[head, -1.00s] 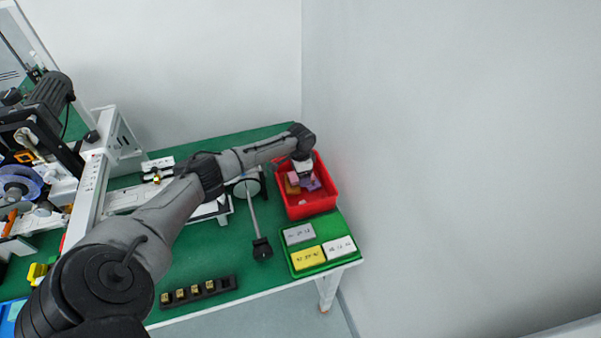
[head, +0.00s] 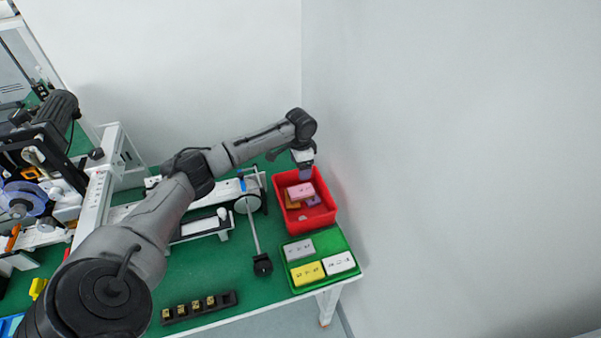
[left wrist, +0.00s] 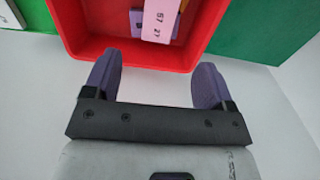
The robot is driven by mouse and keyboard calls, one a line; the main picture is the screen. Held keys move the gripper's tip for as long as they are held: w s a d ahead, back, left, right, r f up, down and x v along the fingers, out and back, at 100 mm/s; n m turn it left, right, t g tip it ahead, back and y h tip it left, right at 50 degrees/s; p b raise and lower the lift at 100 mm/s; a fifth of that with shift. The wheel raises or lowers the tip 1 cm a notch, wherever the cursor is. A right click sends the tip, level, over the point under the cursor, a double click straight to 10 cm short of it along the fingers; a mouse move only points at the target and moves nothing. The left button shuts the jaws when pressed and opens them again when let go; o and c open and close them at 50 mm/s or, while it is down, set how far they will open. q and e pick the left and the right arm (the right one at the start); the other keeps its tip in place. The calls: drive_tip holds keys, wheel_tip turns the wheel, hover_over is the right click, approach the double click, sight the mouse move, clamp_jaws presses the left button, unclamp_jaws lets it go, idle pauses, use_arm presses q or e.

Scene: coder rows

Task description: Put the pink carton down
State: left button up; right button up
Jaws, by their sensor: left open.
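The pink carton (head: 301,190) lies in the red bin (head: 322,218), on top of an orange carton (head: 291,201) and near a purple carton (head: 313,201). In the left wrist view the pink carton (left wrist: 160,20) shows printed digits on its top and lies past the fingertips. My left gripper (head: 305,174) is above the back of the red bin, apart from the carton. In the left wrist view its two purple fingers (left wrist: 157,80) are spread with nothing between them. My right gripper is not in view.
A green tray (head: 325,281) with grey, yellow and white cartons stands in front of the red bin. A wall is close on the right. A black holder (head: 198,308) with several brass pieces lies at the front edge. A machine stands at the left.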

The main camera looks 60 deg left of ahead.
use_arm(q)
drive_tip(key=shift+r, duration=0.7)
idle(0.3)
